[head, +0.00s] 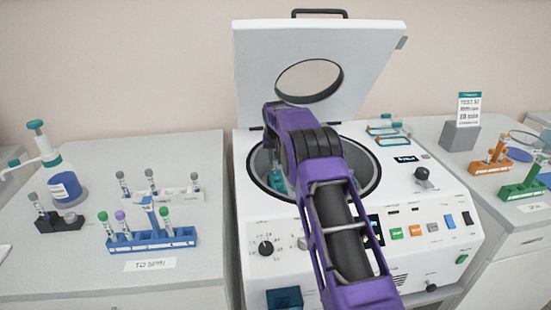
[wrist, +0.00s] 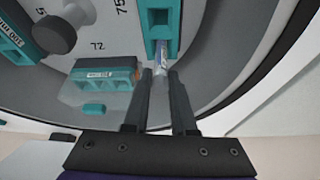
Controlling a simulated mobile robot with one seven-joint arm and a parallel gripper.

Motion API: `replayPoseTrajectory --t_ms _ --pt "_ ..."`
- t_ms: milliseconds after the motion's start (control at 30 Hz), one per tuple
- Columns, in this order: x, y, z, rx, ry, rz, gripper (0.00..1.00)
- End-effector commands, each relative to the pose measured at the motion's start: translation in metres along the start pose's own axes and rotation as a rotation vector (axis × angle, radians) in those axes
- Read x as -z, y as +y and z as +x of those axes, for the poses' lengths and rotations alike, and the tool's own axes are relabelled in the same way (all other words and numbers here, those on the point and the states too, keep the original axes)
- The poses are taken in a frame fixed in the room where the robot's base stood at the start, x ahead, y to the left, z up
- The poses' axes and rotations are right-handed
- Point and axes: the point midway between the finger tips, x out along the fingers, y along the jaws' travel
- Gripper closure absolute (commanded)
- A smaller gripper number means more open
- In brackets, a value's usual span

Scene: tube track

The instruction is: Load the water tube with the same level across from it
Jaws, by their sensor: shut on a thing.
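The centrifuge (head: 415,185) stands open with its lid (head: 372,62) raised. My purple arm reaches into its bowl and hides much of it in the head view. In the wrist view my gripper (wrist: 161,74) is shut on a thin clear tube (wrist: 162,59), at the mouth of a teal bucket (wrist: 163,22). How deep the tube sits in the bucket cannot be told. Another teal bucket (wrist: 103,68) lies left of the fingers. A blue rack (head: 150,241) holds several tubes with green and purple caps, above a "TO SPIN" label (head: 150,265).
A white rack (head: 168,197) with grey-capped tubes stands behind the blue one. A black rack (head: 60,222) and a wash bottle (head: 62,180) are at left. Orange (head: 491,164) and green (head: 523,187) racks stand at right. The bowl wall (wrist: 235,85) curves close right of the fingers.

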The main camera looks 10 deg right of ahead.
Motion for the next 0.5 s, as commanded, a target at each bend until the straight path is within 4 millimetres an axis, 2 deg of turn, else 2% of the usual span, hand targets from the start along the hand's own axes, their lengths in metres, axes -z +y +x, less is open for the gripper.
replayPoseTrajectory --t_ms 167,200,300,400,500 --pt "0.0001 0.0000 -0.0002 0.000 0.000 0.000 1.00" --pt "0.0001 0.0000 -0.0002 0.000 0.000 0.000 0.72" --pt "0.0001 0.0000 -0.0003 0.000 0.000 0.000 0.54" --pt "0.0001 0.0001 -0.0003 0.000 0.000 0.000 0.41" --pt "0.0002 0.0001 -0.0004 0.000 0.000 0.000 0.41"
